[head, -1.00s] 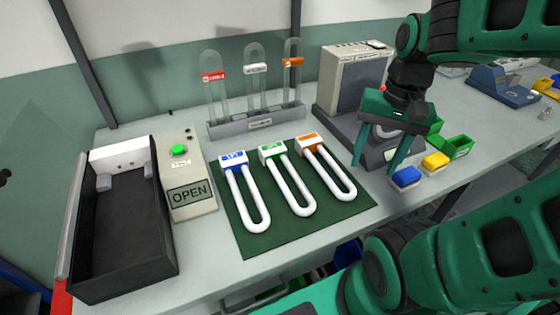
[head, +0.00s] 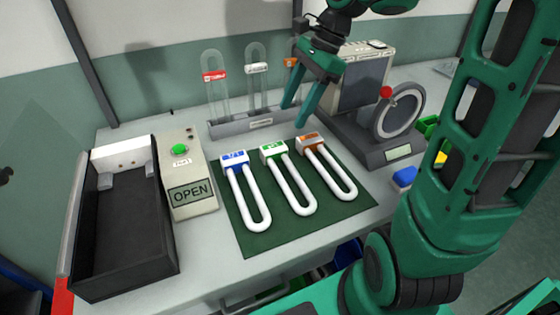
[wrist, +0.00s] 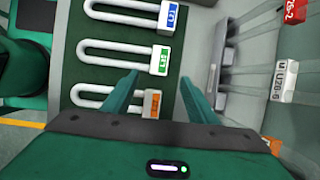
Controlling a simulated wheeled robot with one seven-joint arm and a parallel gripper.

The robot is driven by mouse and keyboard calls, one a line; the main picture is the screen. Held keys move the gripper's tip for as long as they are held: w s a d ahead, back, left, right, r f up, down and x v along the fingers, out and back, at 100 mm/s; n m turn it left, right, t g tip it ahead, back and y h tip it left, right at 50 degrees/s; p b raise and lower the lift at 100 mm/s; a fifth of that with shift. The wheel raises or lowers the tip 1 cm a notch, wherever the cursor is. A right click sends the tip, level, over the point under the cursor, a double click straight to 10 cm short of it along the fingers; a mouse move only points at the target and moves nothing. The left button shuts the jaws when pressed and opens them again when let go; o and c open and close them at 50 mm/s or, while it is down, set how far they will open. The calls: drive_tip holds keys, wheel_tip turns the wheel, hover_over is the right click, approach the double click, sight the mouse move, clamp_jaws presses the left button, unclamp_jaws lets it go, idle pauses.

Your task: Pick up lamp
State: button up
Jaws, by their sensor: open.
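Three white U-shaped lamps lie side by side on a green mat (head: 262,242): one with a blue-labelled base (head: 235,157), one green-labelled (head: 273,149), one orange-labelled (head: 310,141). My gripper (head: 296,113) is open and empty, above the mat's back edge near the orange and green bases. In the wrist view, my gripper (wrist: 160,78) has the orange base (wrist: 152,103) showing between its fingers, below the tips in the picture. The green base (wrist: 160,60) shows just above the tips, the blue base (wrist: 169,18) farther up. The left finger partly covers the orange lamp's tube.
A grey rack (head: 228,129) of clear U tubes with red, white and orange tags stands behind the mat. A black open box (head: 125,235) and a panel reading OPEN (head: 190,195) are at left. A machine with a ring (head: 398,115) is at right, beside a blue block (head: 404,177).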

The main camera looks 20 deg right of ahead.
sight(275, 147)
drive_tip(key=x, duration=1)
drive_tip(key=shift+a+f, duration=0.2)
drive_tip(key=shift+f, duration=0.15)
drive_tip(key=shift+c, duration=0.3)
drive_tip(key=c, duration=1.2)
drive_tip(key=shift+r, duration=0.1)
